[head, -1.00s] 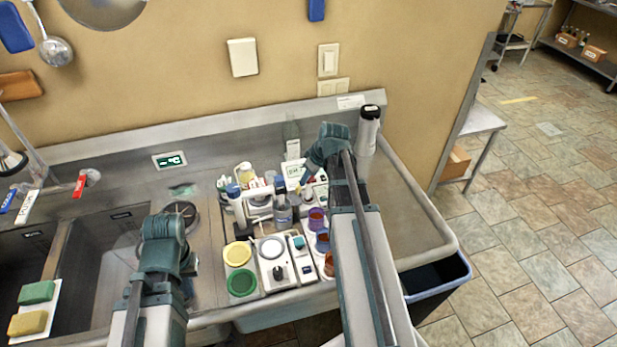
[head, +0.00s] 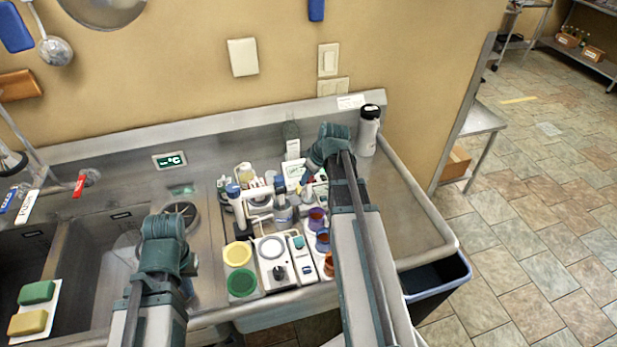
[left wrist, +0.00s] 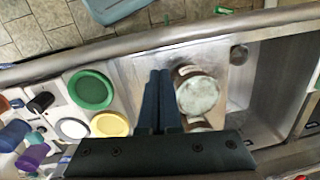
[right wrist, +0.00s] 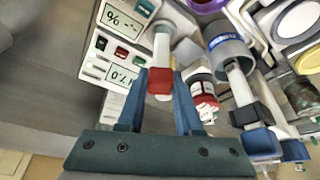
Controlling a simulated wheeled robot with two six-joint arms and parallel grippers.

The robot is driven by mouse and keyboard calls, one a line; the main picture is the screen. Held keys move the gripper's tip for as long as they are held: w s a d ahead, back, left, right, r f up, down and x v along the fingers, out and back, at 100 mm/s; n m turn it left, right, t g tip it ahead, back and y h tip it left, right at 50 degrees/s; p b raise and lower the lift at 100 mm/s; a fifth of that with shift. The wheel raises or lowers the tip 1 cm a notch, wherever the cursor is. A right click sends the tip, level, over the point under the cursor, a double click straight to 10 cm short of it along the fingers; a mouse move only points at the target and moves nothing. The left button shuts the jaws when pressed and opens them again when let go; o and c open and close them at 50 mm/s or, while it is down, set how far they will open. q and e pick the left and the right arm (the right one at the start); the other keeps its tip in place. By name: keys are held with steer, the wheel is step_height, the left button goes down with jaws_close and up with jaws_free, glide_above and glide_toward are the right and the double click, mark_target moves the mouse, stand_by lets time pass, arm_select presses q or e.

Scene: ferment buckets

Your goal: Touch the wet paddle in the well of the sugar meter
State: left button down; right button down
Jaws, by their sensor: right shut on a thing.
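My right gripper (right wrist: 162,80) is shut on the red grip of the paddle (right wrist: 160,85). The paddle's white shaft runs upward in the right wrist view, its far end beside a white meter (right wrist: 107,45). The meter shows a "%" display and a second display with digits, with red and green buttons between. I cannot see the well or tell whether the paddle touches it. In the head view the meter (head: 293,170) stands at the back of the counter, left of my right gripper. My left gripper (left wrist: 160,75) is shut and empty over the counter, beside a round pale-topped container (left wrist: 198,95).
A grey cylinder with a blue label (right wrist: 228,50) and a red-and-white bottle (right wrist: 202,92) stand close right of the paddle. Yellow (head: 238,253) and green (head: 242,283) round lids lie at the front. Bare counter lies right of my right arm.

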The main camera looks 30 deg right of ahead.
steer(key=shift+r+p, duration=2.7)
steer(key=shift+r, duration=0.2)
steer(key=shift+f, duration=0.1)
steer(key=shift+a, duration=0.1)
